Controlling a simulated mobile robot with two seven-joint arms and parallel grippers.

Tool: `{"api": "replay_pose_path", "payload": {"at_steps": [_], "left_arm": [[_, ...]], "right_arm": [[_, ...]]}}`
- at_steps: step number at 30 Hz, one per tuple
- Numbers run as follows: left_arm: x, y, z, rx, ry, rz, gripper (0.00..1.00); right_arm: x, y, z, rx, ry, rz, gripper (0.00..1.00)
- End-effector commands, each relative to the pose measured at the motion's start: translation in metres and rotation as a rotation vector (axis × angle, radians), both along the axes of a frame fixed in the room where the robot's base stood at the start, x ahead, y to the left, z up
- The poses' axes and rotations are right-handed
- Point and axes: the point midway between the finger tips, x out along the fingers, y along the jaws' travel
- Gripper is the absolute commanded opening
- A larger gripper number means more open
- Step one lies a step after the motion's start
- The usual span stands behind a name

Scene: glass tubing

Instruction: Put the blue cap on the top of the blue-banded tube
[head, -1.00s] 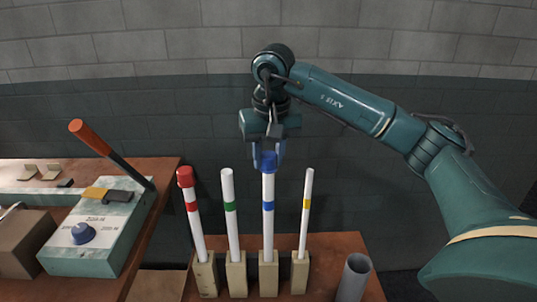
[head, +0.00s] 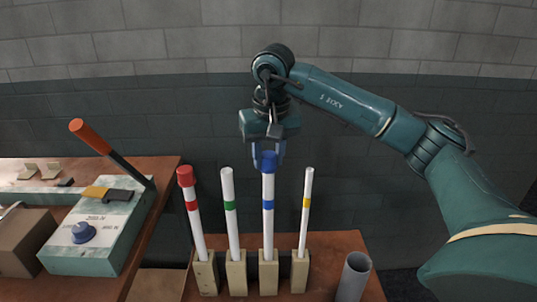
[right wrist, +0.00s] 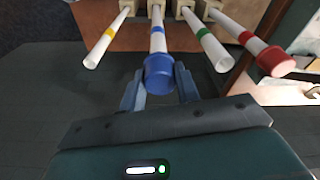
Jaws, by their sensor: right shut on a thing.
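The blue-banded tube (head: 268,190) stands upright in a holder, third from the left in the head view. The blue cap (head: 268,162) is at the tube's top, and in the right wrist view the cap (right wrist: 159,74) covers the tube's end. How far down it sits cannot be told. My right gripper (head: 268,157) reaches down from above and is shut on the cap; in the right wrist view its fingers (right wrist: 160,88) lie on either side of the cap. My left gripper is not in view.
A red-capped tube (head: 191,210), a green-banded tube (head: 229,205) and a thin yellow-banded tube (head: 306,205) stand close by in holders. A grey open cylinder (head: 353,277) is at the right. A control box (head: 95,240) with an orange-handled lever (head: 92,138) is at the left.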

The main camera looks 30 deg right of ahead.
Motion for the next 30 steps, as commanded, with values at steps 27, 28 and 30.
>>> {"api": "replay_pose_path", "payload": {"at_steps": [27,28,30], "left_arm": [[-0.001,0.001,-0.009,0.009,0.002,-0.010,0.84],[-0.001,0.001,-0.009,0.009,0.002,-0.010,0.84],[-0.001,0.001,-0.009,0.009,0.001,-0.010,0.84]], "right_arm": [[0.000,0.000,-0.012,0.000,0.000,0.000,0.11],[0.000,0.000,-0.012,0.000,0.000,0.000,0.11],[0.000,0.000,-0.012,0.000,0.000,0.000,0.11]]}}
